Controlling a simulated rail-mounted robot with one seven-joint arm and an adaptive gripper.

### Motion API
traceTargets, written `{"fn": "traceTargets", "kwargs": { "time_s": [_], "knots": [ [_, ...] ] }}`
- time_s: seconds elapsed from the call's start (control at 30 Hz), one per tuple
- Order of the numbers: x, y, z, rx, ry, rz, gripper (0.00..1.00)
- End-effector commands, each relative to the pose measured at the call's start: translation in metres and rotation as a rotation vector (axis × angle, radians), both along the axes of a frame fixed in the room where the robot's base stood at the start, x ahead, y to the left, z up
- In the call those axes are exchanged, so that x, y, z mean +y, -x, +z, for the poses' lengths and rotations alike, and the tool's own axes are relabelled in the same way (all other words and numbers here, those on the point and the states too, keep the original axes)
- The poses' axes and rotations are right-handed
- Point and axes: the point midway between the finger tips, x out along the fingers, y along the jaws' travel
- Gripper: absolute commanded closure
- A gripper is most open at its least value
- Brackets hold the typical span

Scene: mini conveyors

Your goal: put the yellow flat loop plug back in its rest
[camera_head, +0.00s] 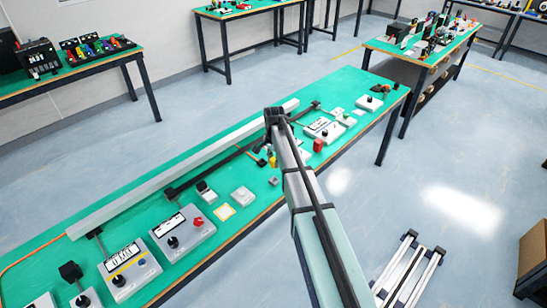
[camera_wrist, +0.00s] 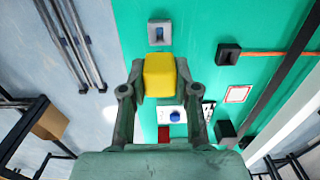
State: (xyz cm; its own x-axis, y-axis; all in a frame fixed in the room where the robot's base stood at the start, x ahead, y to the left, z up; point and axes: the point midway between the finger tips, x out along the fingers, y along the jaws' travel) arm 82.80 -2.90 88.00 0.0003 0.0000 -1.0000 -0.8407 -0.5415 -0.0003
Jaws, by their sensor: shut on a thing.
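The yellow plug (camera_wrist: 160,75) is between the fingers of my gripper (camera_wrist: 160,86) in the wrist view, and the gripper is shut on it. The plug looks like a plain yellow block from here; its far end and any loop are hidden. Beyond it on the green bench is a small grey block with a dark, blue-tinted opening (camera_wrist: 159,32), apart from the plug in the picture. I cannot tell for sure whether this is the rest. In the head view, a small yellow piece (camera_head: 272,161) shows beside my arm, above the bench; my gripper is mostly hidden there.
A dark socket box (camera_wrist: 228,54) with an orange cable, a red-framed label (camera_wrist: 238,94) and a blue knob (camera_wrist: 175,116) are near. The head view shows metered boxes (camera_head: 183,230) at the left and a long grey rail (camera_head: 180,168) along the green bench (camera_head: 60,262).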

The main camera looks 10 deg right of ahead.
Motion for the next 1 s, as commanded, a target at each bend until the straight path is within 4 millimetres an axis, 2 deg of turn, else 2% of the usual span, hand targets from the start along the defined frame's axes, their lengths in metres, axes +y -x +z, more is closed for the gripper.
{"fn": "traceTargets", "kwargs": {
  "time_s": [0.37, 1.0],
  "knots": [
    [0.0, 0.0, -0.004, 0.001, 0.001, 0.0, 1.0],
    [0.0, 0.0, -0.052, 0.001, 0.001, -0.001, 1.0]
  ]
}}
